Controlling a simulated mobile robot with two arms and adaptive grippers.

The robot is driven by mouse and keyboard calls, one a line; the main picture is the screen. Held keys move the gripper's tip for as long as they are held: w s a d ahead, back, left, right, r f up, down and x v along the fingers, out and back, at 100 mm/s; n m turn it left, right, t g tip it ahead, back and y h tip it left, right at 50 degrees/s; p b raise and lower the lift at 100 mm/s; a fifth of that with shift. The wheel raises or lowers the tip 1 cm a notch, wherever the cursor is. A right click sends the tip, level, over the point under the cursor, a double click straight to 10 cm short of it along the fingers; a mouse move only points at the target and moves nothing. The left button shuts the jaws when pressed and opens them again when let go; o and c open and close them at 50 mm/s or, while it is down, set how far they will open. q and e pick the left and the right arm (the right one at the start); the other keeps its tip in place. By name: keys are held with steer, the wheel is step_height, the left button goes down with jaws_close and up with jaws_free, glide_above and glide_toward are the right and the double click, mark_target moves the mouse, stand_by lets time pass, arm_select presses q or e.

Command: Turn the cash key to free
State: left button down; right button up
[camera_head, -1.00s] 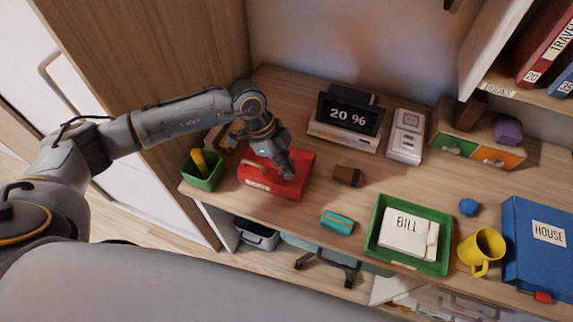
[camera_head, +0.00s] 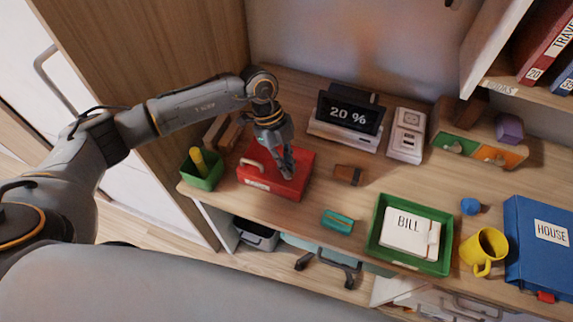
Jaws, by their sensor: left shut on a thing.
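A red cash box (camera_head: 297,184) with a pale handle and a white label on its front sits on the desk at the left of the head view. My left gripper (camera_head: 287,172) points down onto the top of the box, right of the handle. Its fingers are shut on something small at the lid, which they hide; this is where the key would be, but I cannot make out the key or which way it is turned. My right gripper is not in view.
A green pen box (camera_head: 204,183) stands left of the cash box. A display reading 20 % (camera_head: 347,115) stands behind. A brown block (camera_head: 348,174), a teal item (camera_head: 338,221), a green BILL tray (camera_head: 417,265) and a yellow mug (camera_head: 487,247) lie to the right.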

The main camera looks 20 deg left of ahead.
arm_select(q)
steer(key=m+g+y+b, duration=0.1)
steer(key=m, duration=0.2)
steer(key=shift+w+d+m, duration=0.1)
steer(key=shift+w+m, duration=0.05)
steer(key=shift+m, duration=0.25)
steer(key=m+b, duration=0.1)
steer(key=m, duration=0.1)
steer(key=shift+f+m+g+y+b, duration=0.1)
steer(key=shift+m+g+y+b, duration=0.2)
steer(key=shift+m+y+b, duration=0.1)
steer(key=m+b, duration=0.1)
steer(key=m, duration=0.1)
steer(key=m+y+b, duration=0.1)
steer(key=m, duration=0.1)
steer(key=shift+w+d+g+y, duration=0.1)
steer(key=shift+d+g+y, duration=0.05)
steer(key=shift+g+y, duration=0.15)
steer(key=shift+m+y+b, duration=0.4)
steer(key=shift+m+b, duration=0.4)
steer(key=shift+m, duration=0.2)
steer(key=shift+r, duration=0.2)
steer(key=c, duration=1.5)
jaws_free()
